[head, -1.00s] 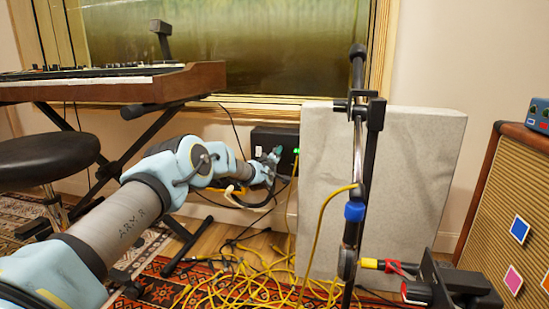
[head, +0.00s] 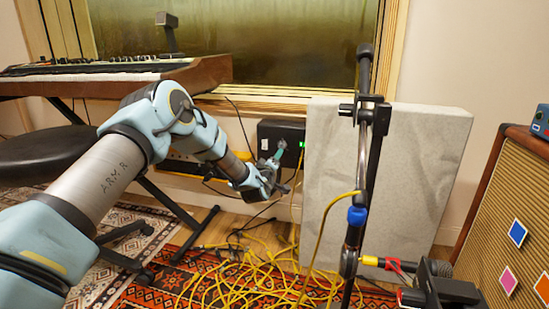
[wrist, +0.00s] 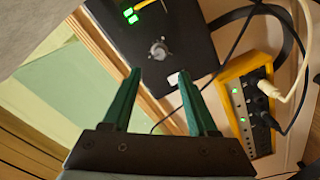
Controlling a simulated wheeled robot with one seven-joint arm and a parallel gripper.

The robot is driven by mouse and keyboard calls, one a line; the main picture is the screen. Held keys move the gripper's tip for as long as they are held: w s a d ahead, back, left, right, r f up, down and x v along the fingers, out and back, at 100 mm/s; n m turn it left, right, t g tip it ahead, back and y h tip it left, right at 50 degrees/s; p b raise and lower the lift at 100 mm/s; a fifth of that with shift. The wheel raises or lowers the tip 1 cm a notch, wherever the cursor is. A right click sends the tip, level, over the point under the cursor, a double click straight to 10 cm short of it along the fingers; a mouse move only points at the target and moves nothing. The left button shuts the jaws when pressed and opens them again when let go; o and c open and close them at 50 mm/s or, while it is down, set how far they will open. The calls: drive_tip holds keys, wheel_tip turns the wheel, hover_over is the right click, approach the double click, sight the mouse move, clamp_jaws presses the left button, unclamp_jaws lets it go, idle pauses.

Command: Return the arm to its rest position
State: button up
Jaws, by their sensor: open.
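My arm (head: 118,165) reaches from the lower left of the head view, with its elbow raised and its forearm sloping down to the right. My gripper (head: 281,170) is in front of the wall below the window, beside a black box (head: 290,130) with a green light. In the wrist view my gripper (wrist: 158,74) has its two green fingers spread, with nothing between them. The black box (wrist: 158,40) lies beyond the fingertips there, with a round metal part on its face. I cannot tell whether a fingertip touches it.
Yellow cables (head: 245,275) tangle on the rug. A mic stand (head: 362,150) and grey panel (head: 425,160) stand right of the gripper. A keyboard (head: 120,75) and black stool (head: 45,155) are left.

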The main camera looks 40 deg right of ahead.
drive_tip(key=shift+a, duration=0.1)
idle(0.5)
drive_tip(key=w+a+r+m+g+y+p, duration=0.1)
drive_tip(key=w+a+r+m+y, duration=0.15)
drive_tip(key=w+a, duration=0.45)
drive_tip(key=a+r+g+y+p, duration=0.15)
drive_tip(key=a+y, duration=0.25)
drive_tip(key=a, duration=1.2)
drive_tip(key=a+r+g+y+p, duration=0.1)
drive_tip(key=a+r+y, duration=0.2)
drive_tip(key=a, duration=1.2)
drive_tip(key=s+a+r+g+y, duration=0.1)
drive_tip(key=s+a+y, duration=0.15)
drive_tip(key=a, duration=0.55)
drive_tip(key=s+a+r+g+y, duration=0.1)
drive_tip(key=s+a, duration=0.3)
drive_tip(key=a, duration=0.5)
drive_tip(key=s+a+r+n+g+y+p, duration=0.2)
drive_tip(key=s+a+r+g+p, duration=0.1)
drive_tip(key=s+a, duration=1.1)
wheel_tip(320, 180, up, 37)
drive_tip(key=d+p, duration=0.1)
drive_tip(key=p, duration=3.5)
drive_tip(key=shift+p, duration=0.35)
drive_tip(key=shift+s+d, duration=0.1)
